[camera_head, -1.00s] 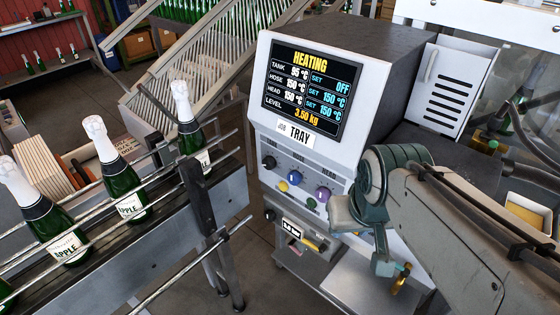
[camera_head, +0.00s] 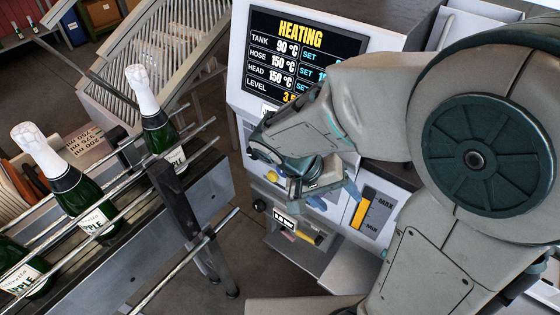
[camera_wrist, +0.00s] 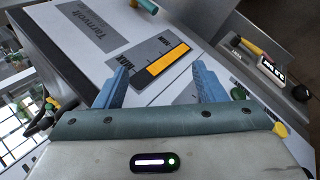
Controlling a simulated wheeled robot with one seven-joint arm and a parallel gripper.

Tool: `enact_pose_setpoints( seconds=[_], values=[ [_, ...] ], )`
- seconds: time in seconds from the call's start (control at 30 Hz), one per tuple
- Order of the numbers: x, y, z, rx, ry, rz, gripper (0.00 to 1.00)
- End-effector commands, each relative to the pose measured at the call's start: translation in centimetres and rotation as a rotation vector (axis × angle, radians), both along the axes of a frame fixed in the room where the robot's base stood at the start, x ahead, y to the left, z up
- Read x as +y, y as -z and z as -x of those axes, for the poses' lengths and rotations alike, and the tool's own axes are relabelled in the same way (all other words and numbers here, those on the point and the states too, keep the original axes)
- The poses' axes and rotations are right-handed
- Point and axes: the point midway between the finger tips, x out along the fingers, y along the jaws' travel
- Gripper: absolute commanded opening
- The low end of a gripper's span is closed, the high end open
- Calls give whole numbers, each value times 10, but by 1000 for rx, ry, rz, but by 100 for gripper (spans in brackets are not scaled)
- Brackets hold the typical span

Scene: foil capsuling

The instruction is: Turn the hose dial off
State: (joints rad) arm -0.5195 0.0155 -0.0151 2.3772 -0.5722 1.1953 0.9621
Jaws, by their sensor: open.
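The machine's front panel (camera_head: 241,108) stands in the middle of the head view. The hose dial, a blue knob in the earlier picture, is hidden behind my arm and gripper, and I cannot pick it out in the wrist view. My gripper (camera_head: 332,196) is in front of the lower panel, open and empty. In the wrist view its two blue fingers (camera_wrist: 163,84) are apart, with a yellow level gauge (camera_wrist: 167,59) seen between them. The display (camera_head: 300,62) reads HEATING, tank 90 °C, hose 150 °C and head 150 °C; its set values are mostly covered.
A yellow button (camera_head: 271,176) shows just left of my gripper. A green knob (camera_wrist: 238,93) is close to the right finger in the wrist view. A bottle conveyor (camera_head: 205,180) with foil-topped bottles (camera_head: 157,115) stands at the left. Floor shows between conveyor and machine.

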Motion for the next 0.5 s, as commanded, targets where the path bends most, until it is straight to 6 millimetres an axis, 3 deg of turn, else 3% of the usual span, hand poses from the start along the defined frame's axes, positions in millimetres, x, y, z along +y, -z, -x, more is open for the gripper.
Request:
enact_pose_setpoints(
  seconds=[0.27, 0.5],
  values=[
    [52, 42, -34, -232, -117, 399, 64],
    [124, 78, -53, -614, -321, 572, 64]
  ],
)
